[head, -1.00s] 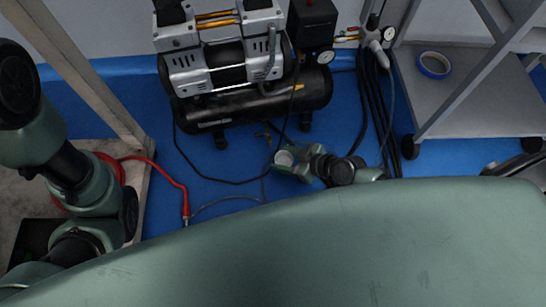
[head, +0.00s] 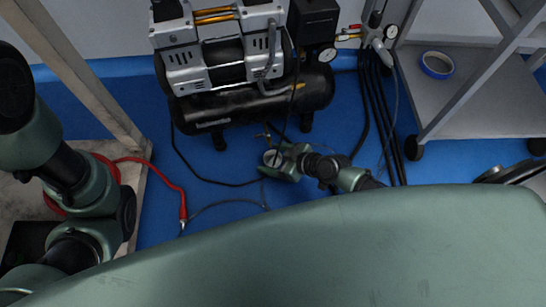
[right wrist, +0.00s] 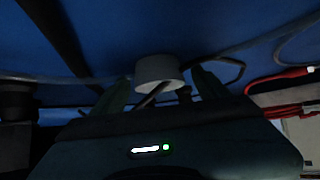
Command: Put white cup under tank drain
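The white cup (head: 271,158) is between the fingers of my right gripper (head: 276,160), just above or on the blue floor, in front of the compressor's black tank (head: 262,103). A small brass drain fitting (head: 265,134) hangs below the tank, a little behind and left of the cup. A dark cable passes close to the cup. The cup's base is hidden in the head view. My left arm shows at the left, but its gripper is out of view.
Black cables (head: 376,125) run down right of the tank. A grey cart (head: 470,105) with a blue tape roll (head: 436,65) stands at the right. A red hose (head: 166,176) crosses the floor at the left. Blue floor is open left of the cup.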

